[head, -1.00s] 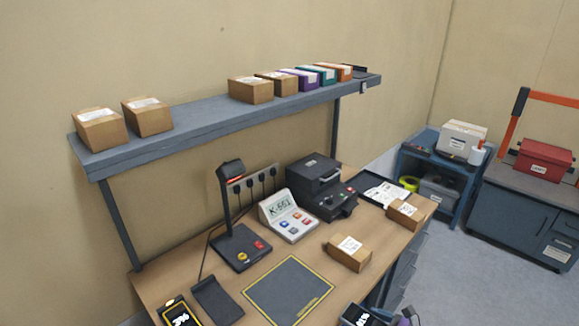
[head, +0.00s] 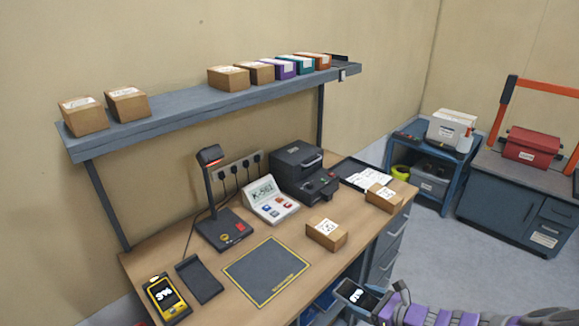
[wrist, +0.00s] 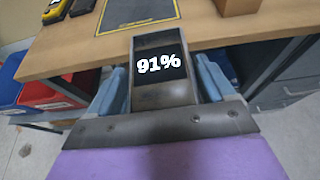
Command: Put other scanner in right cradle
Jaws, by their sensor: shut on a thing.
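A dark scanner with 91% on its screen (wrist: 158,66) is between the two blue fingers of my gripper (wrist: 163,86), which is shut on it. In the head view, the held scanner (head: 357,295) and my gripper (head: 380,304) are at the bottom, in front of the table's right part. A yellow-edged scanner (head: 167,298) reading 3% lies at the table's front left; whether a cradle is under it I cannot tell. Just right of it is an empty dark cradle (head: 199,279). In the wrist view, these two show in the top left corner.
A dark mat with a yellow border (head: 265,270) lies right of the empty cradle. A cardboard box (head: 326,234) and another box (head: 384,196) stand on the table's right side. A scanner lamp stand (head: 221,230) rises behind the cradle. Red and blue bins (wrist: 45,92) are below the table.

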